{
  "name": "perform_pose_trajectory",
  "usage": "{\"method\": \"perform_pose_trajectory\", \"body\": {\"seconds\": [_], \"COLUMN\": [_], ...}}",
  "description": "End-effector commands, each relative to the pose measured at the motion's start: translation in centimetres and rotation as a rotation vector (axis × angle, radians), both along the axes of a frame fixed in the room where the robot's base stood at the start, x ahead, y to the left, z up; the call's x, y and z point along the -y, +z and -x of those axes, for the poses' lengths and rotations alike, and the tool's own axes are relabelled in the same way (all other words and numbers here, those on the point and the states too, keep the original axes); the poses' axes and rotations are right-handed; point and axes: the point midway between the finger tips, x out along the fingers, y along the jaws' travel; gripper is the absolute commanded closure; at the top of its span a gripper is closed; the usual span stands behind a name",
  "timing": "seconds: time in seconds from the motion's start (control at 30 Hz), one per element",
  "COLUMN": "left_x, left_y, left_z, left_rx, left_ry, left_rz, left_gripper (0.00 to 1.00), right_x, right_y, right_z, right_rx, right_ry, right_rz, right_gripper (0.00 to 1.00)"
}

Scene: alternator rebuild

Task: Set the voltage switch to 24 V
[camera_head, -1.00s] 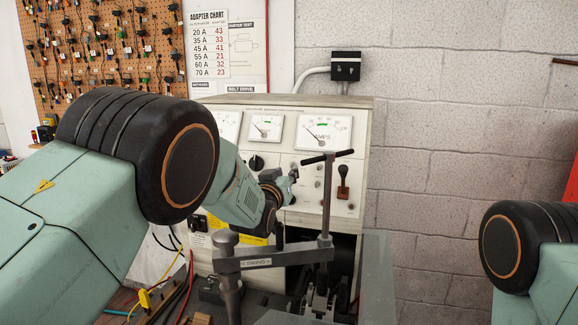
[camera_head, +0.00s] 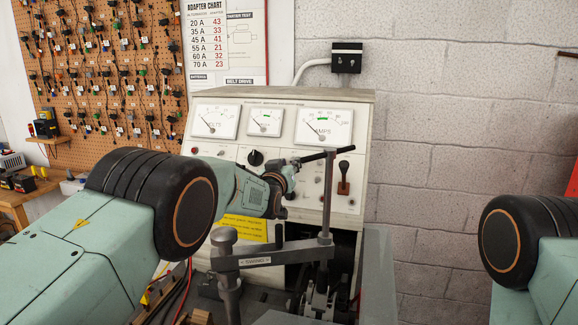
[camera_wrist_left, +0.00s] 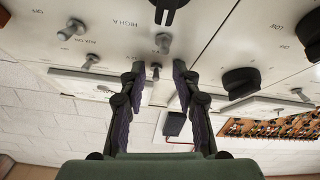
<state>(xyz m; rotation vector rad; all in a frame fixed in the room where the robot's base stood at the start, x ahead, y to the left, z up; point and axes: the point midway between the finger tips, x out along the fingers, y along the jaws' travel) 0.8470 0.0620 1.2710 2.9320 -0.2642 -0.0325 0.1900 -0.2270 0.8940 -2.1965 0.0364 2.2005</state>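The white test bench panel (camera_head: 225,152) carries several toggles and knobs. My left gripper (camera_head: 294,166) is at the panel face, right of a black knob (camera_head: 255,158), partly behind the T-handle bar. In the left wrist view the panel appears upside down and my left gripper (camera_wrist_left: 157,80) is open. A small metal toggle (camera_wrist_left: 155,72) shows between its fingertips; contact cannot be told. Another toggle (camera_wrist_left: 163,42) and a black pointer knob (camera_wrist_left: 170,8) lie beyond. No 12 V or 24 V label is readable, so I cannot tell which control is the voltage switch. My right gripper is out of view.
A grey clamp with a T-handle (camera_head: 327,195) stands in front of the panel, close to my left gripper. Meters (camera_head: 323,125) sit above. A pegboard (camera_head: 100,70) hangs at left; a block wall (camera_head: 450,120) fills the right.

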Motion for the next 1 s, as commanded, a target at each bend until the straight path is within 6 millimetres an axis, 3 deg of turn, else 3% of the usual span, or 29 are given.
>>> {"method": "perform_pose_trajectory", "body": {"seconds": [0.07,0.43,0.8,1.0], "left_x": [0.2,0.2,0.2,0.3], "left_y": [0.0,0.0,0.0,0.7], "left_z": [0.0,0.1,0.0,0.0], "left_rx": [0.000,0.000,-0.005,-0.096], "left_ry": [-0.003,-0.003,-0.003,-0.004], "left_rz": [-0.002,-0.001,-0.002,-0.021], "left_gripper": [0.70,1.00,1.00,1.00], "right_x": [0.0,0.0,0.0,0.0], "right_y": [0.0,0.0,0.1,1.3], "right_z": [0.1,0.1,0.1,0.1], "right_rx": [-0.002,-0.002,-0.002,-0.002], "right_ry": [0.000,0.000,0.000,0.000], "right_rz": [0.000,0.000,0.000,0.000], "right_gripper": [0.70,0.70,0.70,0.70]}}
